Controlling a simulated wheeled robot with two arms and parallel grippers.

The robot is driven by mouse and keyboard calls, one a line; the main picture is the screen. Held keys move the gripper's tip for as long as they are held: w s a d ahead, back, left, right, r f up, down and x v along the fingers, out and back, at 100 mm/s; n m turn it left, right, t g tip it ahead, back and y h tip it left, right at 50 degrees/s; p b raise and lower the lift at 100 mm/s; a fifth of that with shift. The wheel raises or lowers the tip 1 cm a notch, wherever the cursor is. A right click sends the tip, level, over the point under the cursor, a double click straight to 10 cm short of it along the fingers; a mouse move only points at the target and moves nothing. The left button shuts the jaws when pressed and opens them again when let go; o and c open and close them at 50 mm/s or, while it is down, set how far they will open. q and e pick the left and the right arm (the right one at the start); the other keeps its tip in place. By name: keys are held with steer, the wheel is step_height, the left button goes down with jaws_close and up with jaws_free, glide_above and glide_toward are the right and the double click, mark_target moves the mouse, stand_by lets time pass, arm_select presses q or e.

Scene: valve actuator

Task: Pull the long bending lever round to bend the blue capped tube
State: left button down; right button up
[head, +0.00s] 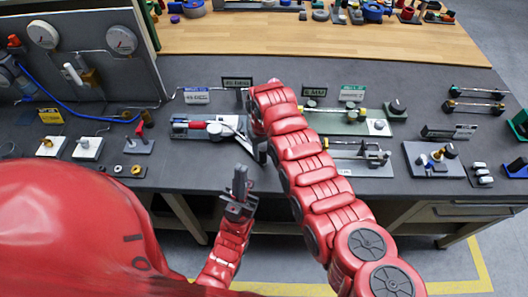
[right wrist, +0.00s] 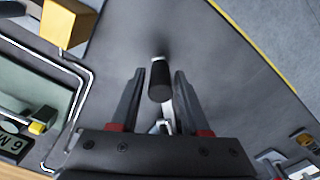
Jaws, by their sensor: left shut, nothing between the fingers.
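In the right wrist view, a black cylindrical grip (right wrist: 160,85) stands between the two fingers of my right gripper (right wrist: 158,76). The fingers are apart, with narrow gaps beside the grip. A pale bar, apparently the lever, shows below it. In the head view, a grey bending fixture (head: 207,128) with a red part lies at mid-table, and a thin lever runs right from it toward my right arm. My right gripper is mostly hidden there. I cannot make out the blue capped tube. My left gripper (head: 239,182) is shut and empty before the table's front edge, pointing up.
A panel with gauges (head: 122,40) and a blue hose stands at the left. Green-based fixtures (head: 345,122) lie right of my right arm, beside the 6 MM sign (head: 314,91). A yellow block (right wrist: 67,24) shows in the right wrist view. Small fixtures fill the right side.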

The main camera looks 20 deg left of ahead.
steer(key=shift+o, duration=0.8)
steer(key=shift+r, duration=0.15)
steer(key=shift+r, duration=0.25)
step_height(320, 180, up, 4)
steer(key=shift+w+a+b, duration=0.1)
steer(key=shift+b, duration=1.05)
step_height(320, 180, up, 13)
steer(key=b, duration=0.1)
steer(key=shift+f+b, duration=0.15)
steer(key=shift+b, duration=0.15)
steer(key=shift+s, duration=0.2)
